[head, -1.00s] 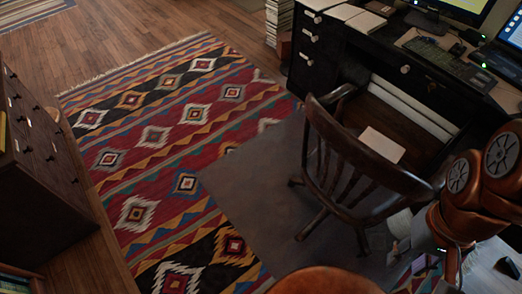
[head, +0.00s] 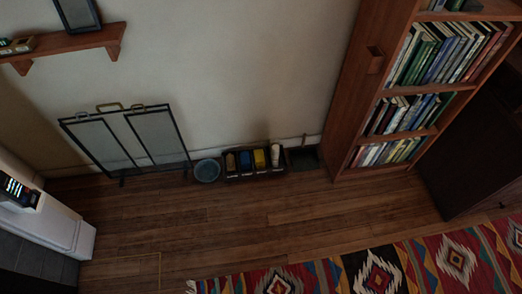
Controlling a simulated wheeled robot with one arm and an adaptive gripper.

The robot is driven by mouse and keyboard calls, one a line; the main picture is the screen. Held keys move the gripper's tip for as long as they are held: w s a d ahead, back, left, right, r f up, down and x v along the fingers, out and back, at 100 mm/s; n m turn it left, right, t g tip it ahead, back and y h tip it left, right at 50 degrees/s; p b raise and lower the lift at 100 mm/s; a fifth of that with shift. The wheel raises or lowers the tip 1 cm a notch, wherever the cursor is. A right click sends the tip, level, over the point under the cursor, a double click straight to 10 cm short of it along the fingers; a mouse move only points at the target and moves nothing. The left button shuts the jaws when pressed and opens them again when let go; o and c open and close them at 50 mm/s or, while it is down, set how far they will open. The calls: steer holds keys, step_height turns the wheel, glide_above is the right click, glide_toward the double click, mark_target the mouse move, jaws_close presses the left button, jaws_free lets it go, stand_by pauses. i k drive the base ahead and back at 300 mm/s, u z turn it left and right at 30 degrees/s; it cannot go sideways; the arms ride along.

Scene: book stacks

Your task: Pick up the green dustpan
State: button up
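A dark, flat-looking object with a thin upright part (head: 304,159) sits on the floor against the wall, just left of the bookcase. It may be the dustpan, but it is too small and dim to tell its colour or shape for sure. No clearly green dustpan shows in the head view. My gripper is not in view.
A dark rack (head: 254,178) with blue, yellow and white items and a blue-grey bucket (head: 207,171) stand along the wall. A folding screen (head: 130,141) is left of them, a bookcase (head: 345,120) right. The wooden floor (head: 240,222) before them is clear, with a patterned rug (head: 330,276) nearer.

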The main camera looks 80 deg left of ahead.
mark_target(302, 159)
steer(key=u, duration=1.35)
steer(key=i, duration=1.65)
steer(key=u, duration=3)
